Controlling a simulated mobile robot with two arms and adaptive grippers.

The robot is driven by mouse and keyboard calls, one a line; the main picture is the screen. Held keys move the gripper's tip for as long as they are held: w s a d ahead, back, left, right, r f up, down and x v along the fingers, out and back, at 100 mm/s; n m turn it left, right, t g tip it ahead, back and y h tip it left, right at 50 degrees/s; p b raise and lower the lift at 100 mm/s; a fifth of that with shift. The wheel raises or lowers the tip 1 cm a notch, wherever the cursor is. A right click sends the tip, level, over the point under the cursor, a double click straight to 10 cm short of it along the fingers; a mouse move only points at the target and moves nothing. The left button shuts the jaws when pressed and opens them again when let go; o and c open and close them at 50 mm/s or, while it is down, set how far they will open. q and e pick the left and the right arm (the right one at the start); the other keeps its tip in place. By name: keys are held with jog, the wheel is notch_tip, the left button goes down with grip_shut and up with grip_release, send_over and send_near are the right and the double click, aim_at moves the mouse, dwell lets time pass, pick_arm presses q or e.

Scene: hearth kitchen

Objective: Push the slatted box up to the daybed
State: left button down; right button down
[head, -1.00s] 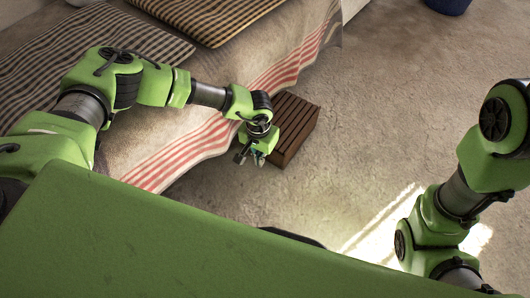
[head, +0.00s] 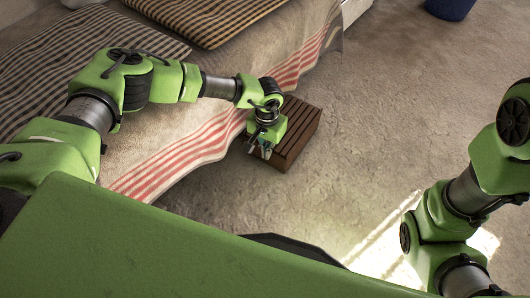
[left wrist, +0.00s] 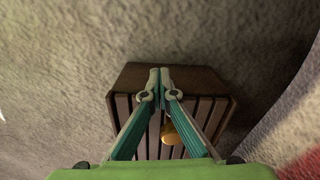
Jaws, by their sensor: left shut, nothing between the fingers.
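The slatted box (head: 302,131) is dark brown wood and sits on the carpet beside the daybed (head: 172,158), which has a cream cover with red stripes. My left gripper (head: 262,151) is shut and empty at the near left part of the box and hides some of it. In the left wrist view, the shut fingertips (left wrist: 160,76) overlap the box (left wrist: 124,77); I cannot tell whether they touch it. My left arm hides part of the meeting between box and daybed, so contact there is unclear. My right arm shows at the right, but its gripper is out of view.
Checked cushions (head: 207,17) lie on the daybed. A dark blue container (head: 449,8) stands at the top right. The carpet (head: 395,110) right of the box is clear. A small orange thing (left wrist: 176,134) shows behind the fingers in the left wrist view.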

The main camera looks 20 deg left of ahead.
pick_arm(q)
notch_tip(320, 180, up, 12)
jog(key=shift+w, duration=0.15)
dwell(0.6)
